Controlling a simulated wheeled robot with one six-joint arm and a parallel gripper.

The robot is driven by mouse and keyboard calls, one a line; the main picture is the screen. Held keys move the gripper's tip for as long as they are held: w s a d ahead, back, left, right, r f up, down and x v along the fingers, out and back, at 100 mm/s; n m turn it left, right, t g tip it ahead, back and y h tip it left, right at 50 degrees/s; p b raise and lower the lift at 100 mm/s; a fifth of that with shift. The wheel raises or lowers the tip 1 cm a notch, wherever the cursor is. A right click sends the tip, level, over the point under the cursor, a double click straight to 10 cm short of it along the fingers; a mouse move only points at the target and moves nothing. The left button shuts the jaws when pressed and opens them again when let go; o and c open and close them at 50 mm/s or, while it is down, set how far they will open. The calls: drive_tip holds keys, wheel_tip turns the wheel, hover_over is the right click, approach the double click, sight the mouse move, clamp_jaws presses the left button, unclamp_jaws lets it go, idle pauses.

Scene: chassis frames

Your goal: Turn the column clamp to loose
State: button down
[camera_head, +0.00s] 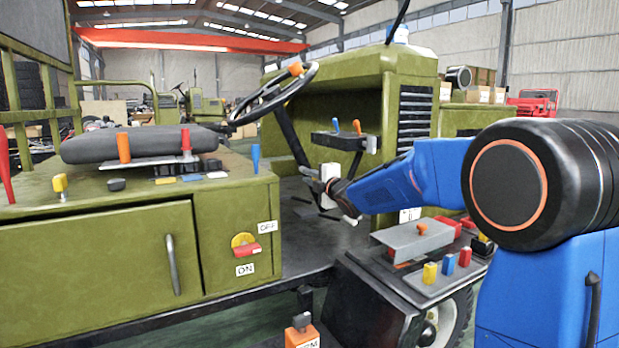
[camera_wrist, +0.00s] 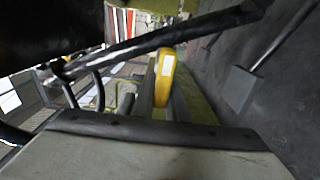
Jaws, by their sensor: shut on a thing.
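My gripper (camera_head: 329,187) is at the steering column (camera_head: 293,134), low below the steering wheel (camera_head: 275,97). In the wrist view my gripper (camera_wrist: 165,100) is shut on a yellow handle (camera_wrist: 165,72) with a white stripe, which appears to be the column clamp lever. The handle stands upright between the fingers in that view. In the head view the clamp is hard to make out behind my gripper, and its exact angle cannot be told. No loose or tight marking can be read.
The green vehicle body with its seat (camera_head: 140,143) is at left. A small lever panel (camera_head: 345,140) is just above my wrist. A pedal (camera_wrist: 236,88) is at right in the wrist view. A side console (camera_head: 442,280) with coloured knobs lies below my arm.

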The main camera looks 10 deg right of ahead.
drive_tip(key=shift+f, duration=0.15)
drive_tip(key=c, duration=1.8)
unclamp_jaws()
drive_tip(key=shift+o, duration=0.2)
drive_tip(key=v, duration=1.7)
drive_tip(key=shift+s, duration=0.2)
